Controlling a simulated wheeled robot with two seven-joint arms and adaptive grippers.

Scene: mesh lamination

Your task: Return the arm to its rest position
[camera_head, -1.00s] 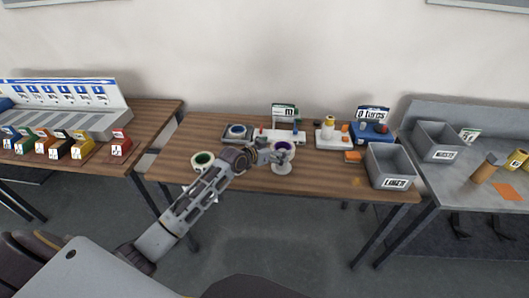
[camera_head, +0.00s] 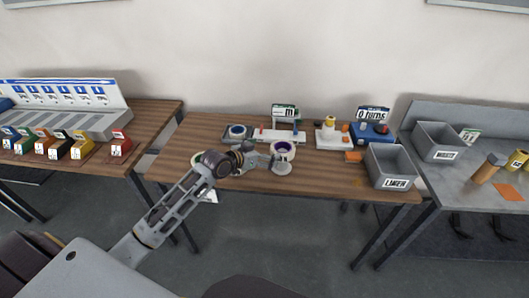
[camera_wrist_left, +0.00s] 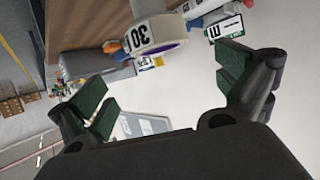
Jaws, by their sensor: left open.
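My left gripper (camera_head: 262,161) is over the middle table in the head view, just left of a white roll with a purple core (camera_head: 283,151). In the left wrist view its two green-padded fingers (camera_wrist_left: 165,88) are spread apart with nothing between them. My left arm reaches in from the lower left of the head view. My right gripper is not in view.
A green-cored roll (camera_head: 197,158) is partly hidden behind my left arm. A grey bin marked LINER (camera_head: 391,166) stands at the table's right end. A white fixture (camera_head: 280,135) and blue-cored roll (camera_head: 237,131) sit behind.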

